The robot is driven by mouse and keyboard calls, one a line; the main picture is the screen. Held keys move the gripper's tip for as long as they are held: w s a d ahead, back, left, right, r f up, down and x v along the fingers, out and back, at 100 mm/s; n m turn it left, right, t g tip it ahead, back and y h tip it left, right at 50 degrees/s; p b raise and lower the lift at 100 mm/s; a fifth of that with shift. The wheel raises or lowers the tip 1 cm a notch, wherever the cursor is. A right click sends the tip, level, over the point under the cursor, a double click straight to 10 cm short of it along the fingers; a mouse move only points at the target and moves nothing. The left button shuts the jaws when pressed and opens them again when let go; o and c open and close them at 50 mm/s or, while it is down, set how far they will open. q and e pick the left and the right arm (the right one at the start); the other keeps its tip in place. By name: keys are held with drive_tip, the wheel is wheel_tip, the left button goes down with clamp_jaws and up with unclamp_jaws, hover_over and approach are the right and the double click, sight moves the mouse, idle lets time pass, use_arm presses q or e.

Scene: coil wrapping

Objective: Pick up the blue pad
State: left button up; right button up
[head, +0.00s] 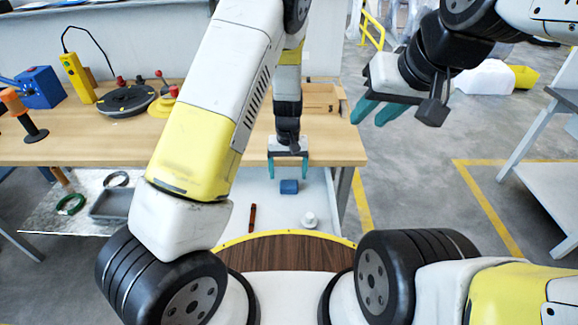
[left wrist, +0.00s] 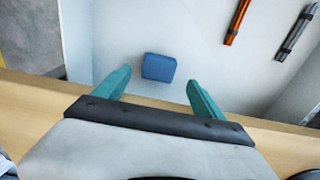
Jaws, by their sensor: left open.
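The blue pad (head: 289,187) is a small blue block on the white lower surface, just beyond the front edge of the wooden table. In the left wrist view the pad (left wrist: 158,67) lies ahead of and between the teal fingertips. My left gripper (head: 288,168) points down over the table's front edge, close above the pad in the picture. Its fingers (left wrist: 160,78) are apart, with nothing between them. The exact height gap to the pad cannot be told. My right gripper (head: 371,120) is raised at the right, its teal fingers apart and empty.
The wooden table (head: 340,148) edge runs close by my left gripper. A grey tray (head: 112,204) and green ring (head: 71,204) lie left. An open cardboard box (head: 322,98) stands behind.

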sight(289, 184)
use_arm(q)
wheel_tip(289, 184, down, 4)
drive_tip(key=shift+d+f, duration=0.15)
drive_tip(key=shift+f, duration=0.05)
drive_tip(key=shift+c, duration=0.2)
drive_tip(key=c, duration=1.4)
drive_tip(key=shift+r, duration=0.6)
drive_tip(key=shift+s+r, duration=0.3)
drive_tip(key=shift+r, duration=0.35)
drive_tip(key=shift+s+r, duration=0.3)
drive_tip(key=shift+r, duration=0.3)
drive_tip(key=s+a, duration=0.1)
drive_tip(key=s, duration=0.3)
drive_tip(key=s+a+r, duration=0.1)
drive_tip(key=s, duration=0.4)
drive_tip(key=s+a, duration=0.2)
drive_tip(key=s, duration=0.3)
drive_tip(key=shift+s+r, duration=0.15)
drive_tip(key=shift+s, duration=0.05)
